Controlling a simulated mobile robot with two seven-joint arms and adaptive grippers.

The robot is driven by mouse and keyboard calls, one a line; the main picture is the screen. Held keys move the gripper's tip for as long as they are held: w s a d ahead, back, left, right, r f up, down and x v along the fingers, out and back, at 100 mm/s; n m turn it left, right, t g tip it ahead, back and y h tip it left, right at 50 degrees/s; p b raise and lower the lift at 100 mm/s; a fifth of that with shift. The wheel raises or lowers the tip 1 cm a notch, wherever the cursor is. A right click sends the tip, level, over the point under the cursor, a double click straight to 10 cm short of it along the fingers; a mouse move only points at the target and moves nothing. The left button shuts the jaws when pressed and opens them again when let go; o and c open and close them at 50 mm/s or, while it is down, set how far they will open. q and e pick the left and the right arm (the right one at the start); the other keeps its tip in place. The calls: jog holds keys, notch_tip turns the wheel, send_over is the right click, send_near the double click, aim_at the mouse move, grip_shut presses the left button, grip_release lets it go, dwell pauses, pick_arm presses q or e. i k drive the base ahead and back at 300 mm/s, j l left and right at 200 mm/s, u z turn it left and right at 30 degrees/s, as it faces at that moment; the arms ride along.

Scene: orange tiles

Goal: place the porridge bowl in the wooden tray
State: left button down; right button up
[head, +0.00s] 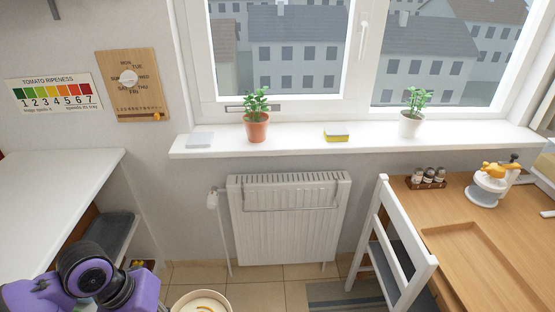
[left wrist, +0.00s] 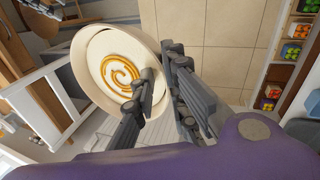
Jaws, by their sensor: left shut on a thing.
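The porridge bowl (left wrist: 108,42) is cream with a brown-orange swirl on its contents. My left gripper (left wrist: 157,70) is shut on the bowl's rim in the left wrist view, one finger on the inside and one on the outside. In the head view the bowl (head: 201,303) shows at the bottom edge, partly cut off, in front of the radiator. My purple left arm is at the lower left there; its fingers are out of that view. The wooden tray (head: 470,258) lies empty on the wooden table at the right. My right gripper is in neither view.
A white chair (head: 402,250) stands between the bowl and the wooden table (head: 405,200). A spice rack (head: 427,178) and a white-and-orange appliance (head: 490,186) stand behind the tray. A white counter (head: 50,205) is at the left, a radiator (head: 285,225) under the windowsill.

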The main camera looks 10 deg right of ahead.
aim_at(460, 252)
jog(key=i+z, duration=0.4)
jog(key=i, duration=0.15)
jog(key=i+j+z, duration=0.15)
jog(key=i+z, duration=0.25)
jog(key=i, duration=0.15)
jog(key=z, duration=1.85)
jog(key=i, duration=0.5)
